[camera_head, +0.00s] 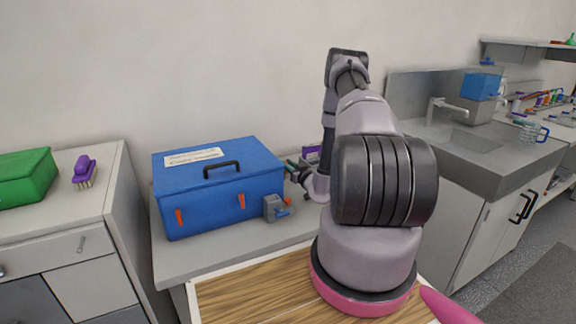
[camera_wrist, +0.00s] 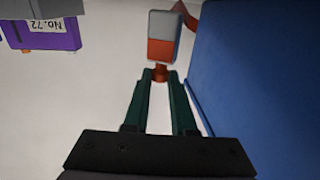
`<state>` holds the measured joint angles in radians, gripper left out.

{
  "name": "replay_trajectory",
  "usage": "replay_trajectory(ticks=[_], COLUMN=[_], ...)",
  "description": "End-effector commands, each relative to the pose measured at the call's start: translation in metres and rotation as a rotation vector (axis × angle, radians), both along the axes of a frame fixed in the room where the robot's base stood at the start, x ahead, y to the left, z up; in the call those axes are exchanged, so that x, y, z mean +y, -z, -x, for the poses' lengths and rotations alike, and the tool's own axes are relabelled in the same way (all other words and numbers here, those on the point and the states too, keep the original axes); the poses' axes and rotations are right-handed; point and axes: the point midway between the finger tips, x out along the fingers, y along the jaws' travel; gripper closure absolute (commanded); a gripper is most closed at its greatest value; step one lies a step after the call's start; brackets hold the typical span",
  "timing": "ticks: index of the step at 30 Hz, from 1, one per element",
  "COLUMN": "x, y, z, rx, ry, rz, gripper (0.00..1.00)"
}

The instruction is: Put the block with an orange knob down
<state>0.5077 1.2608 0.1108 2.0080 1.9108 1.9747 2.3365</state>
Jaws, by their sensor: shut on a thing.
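In the wrist view, the block (camera_wrist: 163,25) is grey with an orange lower band, and its orange knob (camera_wrist: 160,73) sits between the dark green fingertips. My gripper (camera_wrist: 160,80) is shut on the knob. The block points away from the gripper, close beside a blue wall at the right. In the head view, my gripper (camera_head: 293,166) is at the right rear of the blue box (camera_head: 225,195), its tips partly hidden. I cannot make out the held block in that view. I cannot tell whether the block touches the surface below.
A grey block with a blue lever (camera_head: 272,207) stands at the blue box's front right corner. A purple labelled object (camera_wrist: 50,35) is near the gripper. A green box (camera_head: 25,178) and a purple brush (camera_head: 84,170) are at left. Bare counter (camera_head: 190,265) lies before the blue box.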

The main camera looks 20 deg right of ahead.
Motion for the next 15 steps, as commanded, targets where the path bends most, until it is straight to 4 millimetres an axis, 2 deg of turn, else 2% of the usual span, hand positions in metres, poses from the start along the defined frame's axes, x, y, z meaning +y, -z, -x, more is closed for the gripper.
replay_trajectory(ticks=[6,15], x=[0.0,0.0], y=[-0.001,0.01], z=[0.0,0.0], rx=[-0.001,0.001], ry=[0.0,0.001], rz=[0.0,0.0], gripper=[1.0,1.0])
